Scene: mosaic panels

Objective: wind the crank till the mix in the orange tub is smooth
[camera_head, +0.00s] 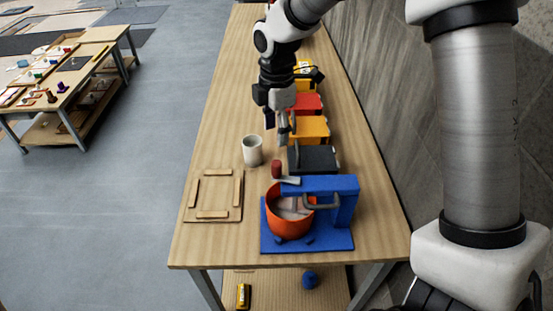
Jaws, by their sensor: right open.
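The orange tub (289,226) sits on the blue base of a mixer stand (342,205) near the table's front end. A pale grey-pink mix (291,204) shows inside it, partly hidden by the stand's arm and a grey curved bar; how smooth it is cannot be told. The crank (289,181) is a light grey lever on top of the blue arm, with an upright dark red knob (276,169) at its left end. My right gripper (277,132) is open and empty, pointing down beyond the knob and apart from it. My left gripper is out of view.
A white cup (252,150) stands left of my right gripper. A wooden frame (214,195) lies left of the tub. Dark grey (315,160), yellow-orange (311,130) and red (308,104) bins line the right side. The table's left strip is clear.

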